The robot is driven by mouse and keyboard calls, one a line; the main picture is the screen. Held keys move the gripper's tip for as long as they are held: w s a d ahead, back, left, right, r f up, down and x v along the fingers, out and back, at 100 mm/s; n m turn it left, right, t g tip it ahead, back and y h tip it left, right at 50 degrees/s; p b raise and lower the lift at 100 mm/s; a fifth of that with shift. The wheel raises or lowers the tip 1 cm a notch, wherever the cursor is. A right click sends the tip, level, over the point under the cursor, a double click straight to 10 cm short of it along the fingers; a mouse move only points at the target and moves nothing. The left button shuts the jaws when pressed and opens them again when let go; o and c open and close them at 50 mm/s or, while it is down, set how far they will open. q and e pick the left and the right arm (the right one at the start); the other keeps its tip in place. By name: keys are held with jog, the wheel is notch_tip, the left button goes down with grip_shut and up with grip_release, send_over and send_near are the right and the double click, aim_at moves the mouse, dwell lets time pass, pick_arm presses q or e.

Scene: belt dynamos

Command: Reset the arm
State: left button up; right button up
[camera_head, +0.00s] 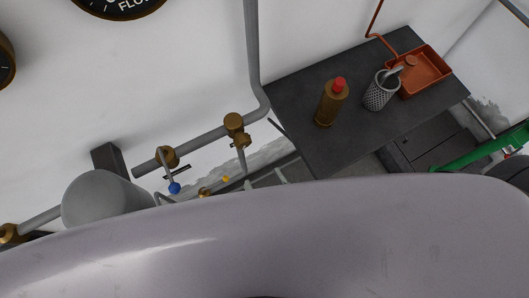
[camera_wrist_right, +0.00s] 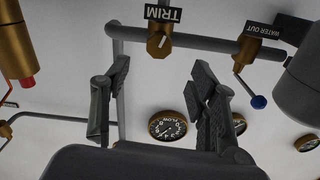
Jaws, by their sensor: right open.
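My right gripper (camera_wrist_right: 158,72) shows in the right wrist view, where the scene appears upside down. Its two dark fingers stand wide apart with nothing between them. Behind the gap are a white wall, a round dial (camera_wrist_right: 167,125) and a brass fitting (camera_wrist_right: 160,42) beside a TRIM label. In the head view, a large smooth grey-mauve surface fills the bottom and hides what lies below; I cannot make out either gripper there. My left gripper is not seen.
A dark table (camera_head: 300,97) at right carries a brass bottle with a red cap (camera_head: 331,103), a mesh cup (camera_head: 376,97) and an orange tray (camera_head: 436,75). A grey pipe (camera_head: 205,138) with brass valves and a blue-knobbed lever (camera_head: 174,187) runs along the wall.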

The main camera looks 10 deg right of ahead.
jog(key=shift+f, duration=0.1)
jog(key=s+d+f+n+g+h+b, duration=0.1)
jog(key=d+f+g, duration=0.25)
jog(key=f, duration=1.05)
jog(key=s+d+f+n+g+b, duration=0.15)
jog(key=f+g, duration=0.25)
jog(key=f, duration=1)
jog(key=s+d+f+m+g+h+b, duration=0.1)
jog(key=s+d+f+g, duration=0.3)
jog(key=f, duration=0.6)
jog(key=s+d+f+m+g+h+b, duration=0.1)
jog(key=s+d+f+g+h+b, duration=0.1)
jog(key=s+d+f, duration=0.7)
jog(key=d+f+g+h, duration=0.1)
jog(key=g, duration=0.1)
jog(key=shift+d+f+g+h, duration=0.25)
jog(key=shift+d+g+h, duration=0.05)
jog(key=shift+d+g, duration=0.05)
jog(key=shift+m, duration=0.25)
